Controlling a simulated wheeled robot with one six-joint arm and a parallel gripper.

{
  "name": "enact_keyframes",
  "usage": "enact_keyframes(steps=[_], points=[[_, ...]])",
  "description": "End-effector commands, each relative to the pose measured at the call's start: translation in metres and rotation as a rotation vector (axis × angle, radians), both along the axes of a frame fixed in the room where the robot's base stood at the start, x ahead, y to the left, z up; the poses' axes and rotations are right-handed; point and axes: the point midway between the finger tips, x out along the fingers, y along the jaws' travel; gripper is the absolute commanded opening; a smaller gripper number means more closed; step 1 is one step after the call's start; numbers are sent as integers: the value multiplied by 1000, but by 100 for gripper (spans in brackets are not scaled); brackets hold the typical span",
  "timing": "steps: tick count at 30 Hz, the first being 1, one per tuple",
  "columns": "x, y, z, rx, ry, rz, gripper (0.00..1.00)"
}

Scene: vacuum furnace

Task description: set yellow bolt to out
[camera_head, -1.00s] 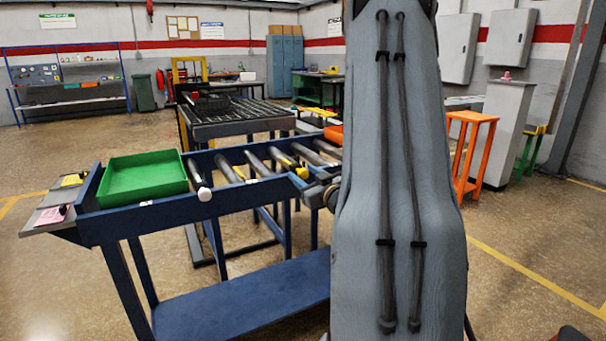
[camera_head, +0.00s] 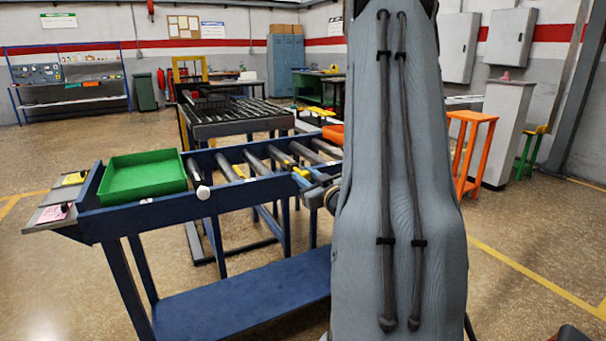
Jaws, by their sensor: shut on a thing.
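A small yellow piece (camera_head: 302,172), which looks like the yellow bolt, shows at the front rail of the blue roller table (camera_head: 250,188), just left of my arm. My gripper (camera_head: 322,183) is at that rail beside the yellow piece, mostly hidden behind my large grey arm link. It is shut on what looks like the yellow bolt, but the grip itself is too small and covered to see clearly. How far the bolt sits in or out cannot be told.
A green tray (camera_head: 146,180) stands on the left of the roller table, and a white knob (camera_head: 203,192) sticks out at the front rail. A dark roller conveyor (camera_head: 235,124) stands behind. An orange stand (camera_head: 472,150) is at the right. The floor at the left is clear.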

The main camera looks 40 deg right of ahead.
Motion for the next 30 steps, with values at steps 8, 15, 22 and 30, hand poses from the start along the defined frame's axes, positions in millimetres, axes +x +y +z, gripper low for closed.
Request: enact_keyframes(steps=[8, 15, 22, 30], points=[[-38, 11, 0, 1, 1, 1, 0], [-40, 12, -1, 2, 1, 2, 0], [-39, 12, -1, 2, 2, 2, 45], [-41, 12, 0, 2, 1, 2, 45]])
